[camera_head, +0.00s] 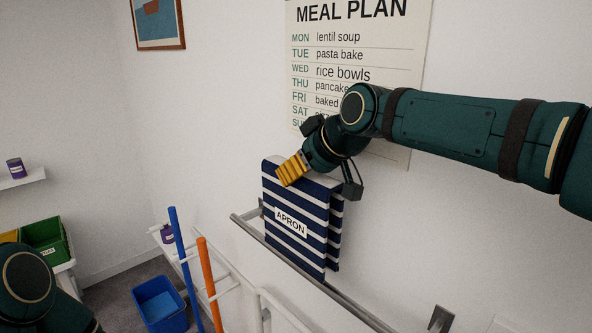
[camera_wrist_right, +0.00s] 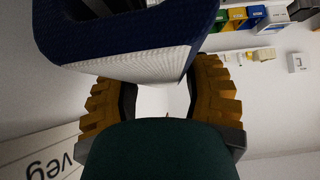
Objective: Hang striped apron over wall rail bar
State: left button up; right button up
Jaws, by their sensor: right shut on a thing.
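The striped apron (camera_head: 294,215) is navy and white with an "APRON" label, folded into two hanging panels with a gap between them. My right gripper (camera_head: 291,171) is shut on its top fold. The wall rail bar (camera_head: 357,312) is a grey metal bar running diagonally below and beside the apron. The apron's lower edge overlaps the bar in the head view; I cannot tell whether they touch. In the right wrist view the apron (camera_wrist_right: 130,40) fills the top, with the yellow fingers (camera_wrist_right: 163,95) on either side below it. My left gripper is out of view.
A meal plan poster (camera_head: 340,60) is on the wall behind my right arm. A blue pole (camera_head: 184,262) and an orange pole (camera_head: 209,285) stand left of the rail. A blue bin (camera_head: 160,303) is on the floor. A green bin (camera_head: 45,240) sits at far left.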

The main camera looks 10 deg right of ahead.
jog(key=shift+f+b, duration=1.95)
jog(key=shift+f, duration=0.7)
notch_tip(320, 180, down, 8)
jog(key=b, duration=0.7)
jog(key=shift+f, duration=0.2)
pick_arm(q)
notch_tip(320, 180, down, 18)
jog(key=b, duration=0.6)
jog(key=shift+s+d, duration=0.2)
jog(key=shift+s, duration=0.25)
pick_arm(e)
jog(key=shift+f, duration=3.95)
jog(key=o, duration=1.2)
jog(key=shift+c, duration=0.2)
